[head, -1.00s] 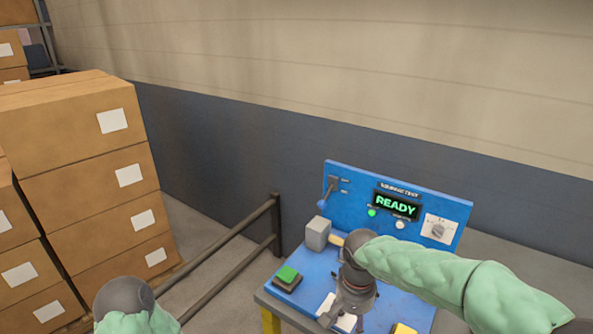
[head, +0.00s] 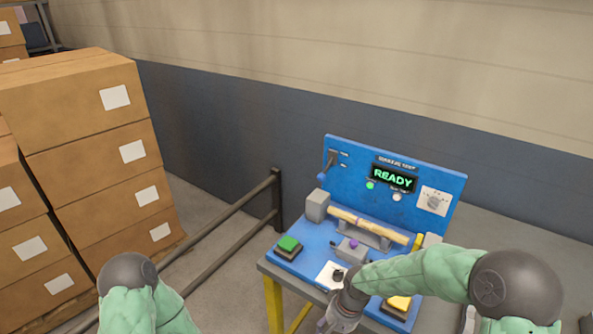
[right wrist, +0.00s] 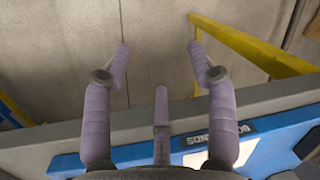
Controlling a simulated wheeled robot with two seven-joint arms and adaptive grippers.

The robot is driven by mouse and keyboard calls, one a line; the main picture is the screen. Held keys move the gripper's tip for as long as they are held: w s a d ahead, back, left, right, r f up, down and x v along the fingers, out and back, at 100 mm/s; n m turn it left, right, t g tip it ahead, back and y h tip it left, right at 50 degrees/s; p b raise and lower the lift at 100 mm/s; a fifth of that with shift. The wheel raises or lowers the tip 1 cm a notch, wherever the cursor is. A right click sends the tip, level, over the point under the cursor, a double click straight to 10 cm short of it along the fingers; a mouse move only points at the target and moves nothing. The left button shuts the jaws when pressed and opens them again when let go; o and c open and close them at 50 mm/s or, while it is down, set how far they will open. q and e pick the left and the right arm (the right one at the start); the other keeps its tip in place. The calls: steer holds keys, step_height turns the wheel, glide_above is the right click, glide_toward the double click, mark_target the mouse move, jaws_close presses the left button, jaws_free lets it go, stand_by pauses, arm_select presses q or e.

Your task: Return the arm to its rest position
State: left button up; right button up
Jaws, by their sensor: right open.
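My right arm (head: 420,275) reaches in from the right in the head view, over the front of the blue test station (head: 300,262). Its gripper (head: 328,326) is at the bottom edge, partly cut off, in front of the station. In the right wrist view the gripper (right wrist: 158,50) is open, its fingers spread with nothing between them, above the floor beyond the table's edge. My left arm (head: 135,290) shows at the lower left; its gripper is out of view.
A turned wooden piece (head: 368,224) lies in the station beside a grey block (head: 317,205). The screen (head: 393,179) reads READY. Green (head: 288,244) and yellow (head: 398,304) buttons sit in front. Stacked cartons (head: 85,130) and a dark rail (head: 235,225) stand left.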

steer(key=s+f+y, duration=0.1)
steer(key=s+f, duration=1.3)
steer(key=f, duration=0.4)
steer(key=shift+s+f+m+t+y, duration=0.15)
steer(key=shift+f+m+t+y, duration=0.15)
steer(key=shift+f+t, duration=0.1)
